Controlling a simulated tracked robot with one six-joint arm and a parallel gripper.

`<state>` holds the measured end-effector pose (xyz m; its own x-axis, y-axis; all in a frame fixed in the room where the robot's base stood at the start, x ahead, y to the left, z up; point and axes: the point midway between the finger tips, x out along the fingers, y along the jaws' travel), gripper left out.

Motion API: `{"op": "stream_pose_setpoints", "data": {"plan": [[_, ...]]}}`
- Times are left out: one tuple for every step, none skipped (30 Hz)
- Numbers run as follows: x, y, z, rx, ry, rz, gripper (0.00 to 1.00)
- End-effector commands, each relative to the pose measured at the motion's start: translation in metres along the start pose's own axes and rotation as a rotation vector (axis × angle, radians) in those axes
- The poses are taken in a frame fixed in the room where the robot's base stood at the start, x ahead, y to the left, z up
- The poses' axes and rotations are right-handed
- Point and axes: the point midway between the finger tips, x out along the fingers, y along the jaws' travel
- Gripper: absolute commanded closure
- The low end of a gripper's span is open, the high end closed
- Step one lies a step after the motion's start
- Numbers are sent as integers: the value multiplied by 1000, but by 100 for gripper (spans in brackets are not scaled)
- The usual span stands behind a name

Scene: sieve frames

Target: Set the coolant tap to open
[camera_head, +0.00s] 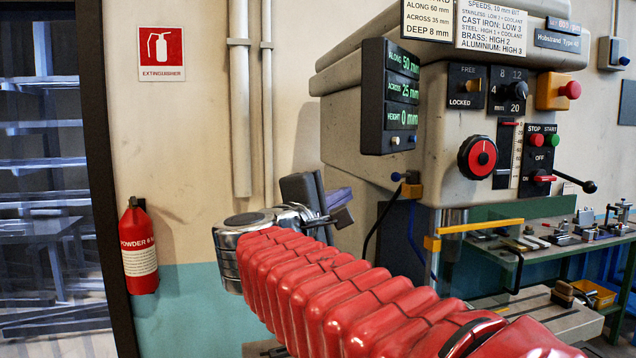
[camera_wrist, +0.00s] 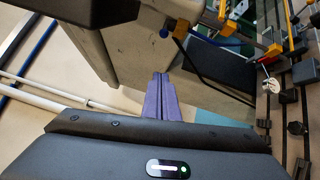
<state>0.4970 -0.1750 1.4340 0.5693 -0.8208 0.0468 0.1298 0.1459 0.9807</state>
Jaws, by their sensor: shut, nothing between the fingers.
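A small tap with a blue ball knob (camera_head: 397,177) and a brass body (camera_head: 412,190) sits at the lower left of the machine head; it looks like the coolant tap. A dark hose hangs below it. In the wrist view the blue knob (camera_wrist: 164,33) and brass body (camera_wrist: 181,28) show near the top. I cannot tell its setting. My gripper (camera_head: 345,196) is left of the tap and apart from it. Its purple fingers (camera_wrist: 163,85) are shut and empty in the wrist view, pointing towards the tap's side of the machine.
The grey machine head (camera_head: 345,110) carries a dark readout box (camera_head: 390,95), just above and right of my gripper. A yellow bar (camera_head: 480,227) sticks out below the head. A bench with tools (camera_head: 560,240) stands at right. A red extinguisher (camera_head: 138,250) hangs at left.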

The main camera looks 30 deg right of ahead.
Motion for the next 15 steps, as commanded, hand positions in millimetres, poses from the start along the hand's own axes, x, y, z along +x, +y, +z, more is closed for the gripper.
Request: {"op": "stream_pose_setpoints", "data": {"plan": [[0,0,0,0,0,0,100],[0,0,0,1,-1,0,100],[0,0,0,1,-1,0,100],[0,0,0,1,-2,-1,100],[0,0,0,2,-2,-1,100],[1,0,0,2,-2,-1,100],[1,0,0,2,-3,-1,100],[2,0,0,2,-3,-1,100],[2,0,0,2,-3,-1,100],[4,0,0,2,-4,-1,100],[5,0,0,2,-4,-1,100],[7,0,0,2,-4,-1,100],[9,-1,0,2,-5,-1,100],[12,-1,0,2,-5,-2,100],[16,-1,0,2,-5,-2,100]]}}
